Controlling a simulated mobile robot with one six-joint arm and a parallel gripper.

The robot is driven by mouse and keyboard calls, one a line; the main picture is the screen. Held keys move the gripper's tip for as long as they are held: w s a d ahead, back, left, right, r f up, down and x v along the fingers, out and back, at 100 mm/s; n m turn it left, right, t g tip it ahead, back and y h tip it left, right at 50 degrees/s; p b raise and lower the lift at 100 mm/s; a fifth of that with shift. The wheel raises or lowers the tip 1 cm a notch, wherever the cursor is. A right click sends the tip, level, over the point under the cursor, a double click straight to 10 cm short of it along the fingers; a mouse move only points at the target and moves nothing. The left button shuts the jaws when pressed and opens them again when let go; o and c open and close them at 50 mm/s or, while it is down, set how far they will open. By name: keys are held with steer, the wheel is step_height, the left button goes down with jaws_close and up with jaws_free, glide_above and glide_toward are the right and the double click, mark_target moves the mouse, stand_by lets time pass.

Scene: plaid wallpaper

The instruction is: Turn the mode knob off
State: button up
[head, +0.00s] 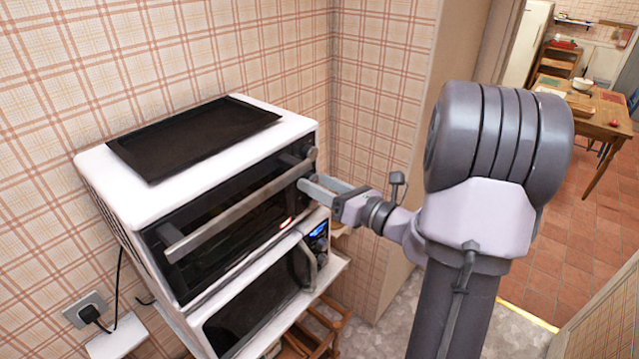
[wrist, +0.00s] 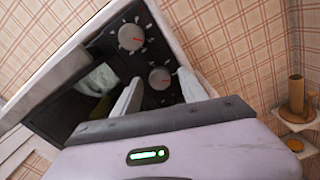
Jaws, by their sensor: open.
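The white toaster oven (head: 130,200) with a dark front stands on top of a microwave. Its control panel (wrist: 118,45) carries two round grey knobs with red marks, an upper knob (wrist: 131,37) and a lower knob (wrist: 159,78). I cannot read which one is the mode knob. My gripper (wrist: 158,76) is open, its two pale fingers pointing at the panel on either side of the lower knob. I cannot tell whether they touch it. In the head view my gripper (head: 312,183) is at the right end of the oven front, and the knobs are mostly hidden there.
A black tray (head: 195,135) lies on the oven top. The oven door handle (head: 240,208) juts out left of my gripper. The microwave (head: 260,310) with a lit blue display is below. A plaid wall is behind and right. A wall socket (head: 86,308) is at lower left.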

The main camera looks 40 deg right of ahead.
jaws_close()
steer(key=shift+f, duration=0.1)
steer(key=n+b, duration=2.3)
steer(key=b, duration=1.3)
steer(key=shift+d+n, duration=0.1)
steer(key=shift+n, duration=0.2)
steer(key=shift+n+b, duration=0.3)
